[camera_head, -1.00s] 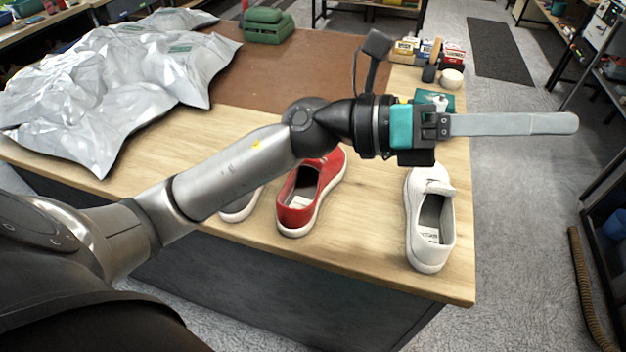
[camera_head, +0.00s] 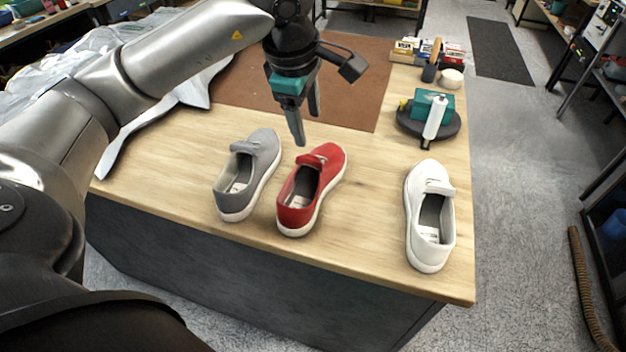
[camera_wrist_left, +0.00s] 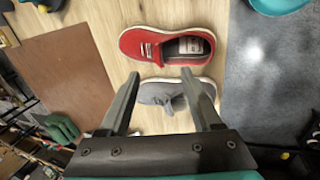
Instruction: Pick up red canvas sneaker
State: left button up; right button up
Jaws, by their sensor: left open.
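The red canvas sneaker (camera_head: 311,190) stands upright on the wooden table, between a grey sneaker (camera_head: 248,174) on its left and a white sneaker (camera_head: 430,215) farther right. My left gripper (camera_head: 306,128) points down above the table, behind the red sneaker's toe, open and empty. In the left wrist view, the red sneaker (camera_wrist_left: 140,44) lies beyond the fingertips of my left gripper (camera_wrist_left: 157,74). The grey sneaker (camera_wrist_left: 172,95) shows between and behind the fingers there. My right gripper is not in view.
A crumpled silver sheet (camera_head: 190,92) covers the table's left side, and a brown mat (camera_head: 355,75) lies at the back. A dark round tray (camera_head: 408,122) with a teal box and white bottle stands at back right. Bare wood separates the red and white sneakers.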

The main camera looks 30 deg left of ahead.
pick_arm(q)
send_over(313, 159)
jog(key=s+d, duration=0.1)
jog(key=s, duration=0.1)
notch_tip(313, 159, down, 8)
jog(key=shift+a+x, duration=0.15)
jog(key=shift+x, duration=1.2)
jog(key=shift+a+x, duration=0.1)
jog(key=shift+x, duration=1.3)
jog(key=shift+c, duration=0.2)
jog(key=shift+r, duration=0.1)
grip_shut()
